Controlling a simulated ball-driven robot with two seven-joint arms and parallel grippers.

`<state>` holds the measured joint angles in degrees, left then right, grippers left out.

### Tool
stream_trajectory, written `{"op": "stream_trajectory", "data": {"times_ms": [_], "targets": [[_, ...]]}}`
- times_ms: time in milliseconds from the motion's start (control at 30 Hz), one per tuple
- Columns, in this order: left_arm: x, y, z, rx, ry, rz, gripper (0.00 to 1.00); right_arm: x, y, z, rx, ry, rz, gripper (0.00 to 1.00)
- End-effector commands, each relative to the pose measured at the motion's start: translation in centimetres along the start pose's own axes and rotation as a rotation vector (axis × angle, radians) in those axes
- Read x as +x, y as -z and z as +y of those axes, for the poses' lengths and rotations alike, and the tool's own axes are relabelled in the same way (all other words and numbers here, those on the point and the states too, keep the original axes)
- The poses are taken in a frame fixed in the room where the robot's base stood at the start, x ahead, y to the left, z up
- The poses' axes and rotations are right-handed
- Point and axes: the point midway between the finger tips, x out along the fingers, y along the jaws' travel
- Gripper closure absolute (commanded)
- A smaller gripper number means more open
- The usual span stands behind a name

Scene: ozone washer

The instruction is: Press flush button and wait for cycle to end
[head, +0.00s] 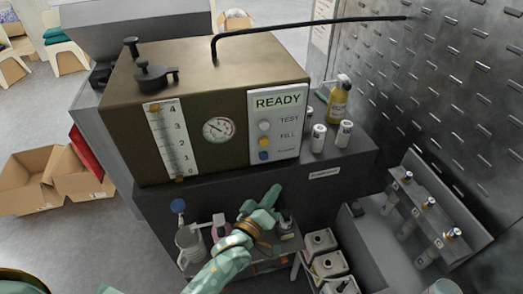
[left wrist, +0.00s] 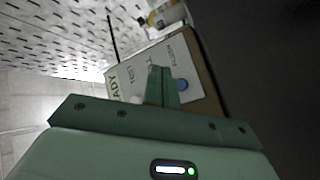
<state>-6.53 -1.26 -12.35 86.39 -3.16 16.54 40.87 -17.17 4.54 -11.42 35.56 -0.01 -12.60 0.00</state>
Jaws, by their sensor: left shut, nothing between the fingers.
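The washer (head: 115,110) is a brown box with a dial gauge, a scale and a white control panel (head: 286,100). The panel's display (head: 278,101) reads READY. Below it are a pale button (head: 264,127) by TEST, a yellowish button (head: 264,142) by FILL and a blue button (head: 263,156) by a blurred lowest label. My left gripper (head: 275,190) is shut and empty, below and apart from the panel in the head view. In the left wrist view, its closed fingers (left wrist: 161,72) overlap the panel, beside the blue button (left wrist: 183,85). My right gripper is not in view.
A yellow spray bottle (head: 338,102) and small white canisters (head: 318,138) stand right of the washer on its dark bench (head: 345,158). A shelf below holds a jug (head: 190,243) and bottles. A perforated wall (head: 450,90) bounds the right side. Cardboard boxes (head: 28,185) lie at left.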

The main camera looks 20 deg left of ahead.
Motion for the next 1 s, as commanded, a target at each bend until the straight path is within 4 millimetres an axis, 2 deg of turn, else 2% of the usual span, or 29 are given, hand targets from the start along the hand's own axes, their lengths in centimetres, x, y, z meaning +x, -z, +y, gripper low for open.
{"op": "stream_trajectory", "data": {"times_ms": [467,1000], "targets": [[0.3,0.3,-0.1,-0.003,-0.003,0.003,1.00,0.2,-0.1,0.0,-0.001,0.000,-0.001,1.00],[5.0,3.6,-3.5,-0.001,-0.004,0.002,1.00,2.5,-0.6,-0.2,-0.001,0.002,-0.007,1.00]]}}
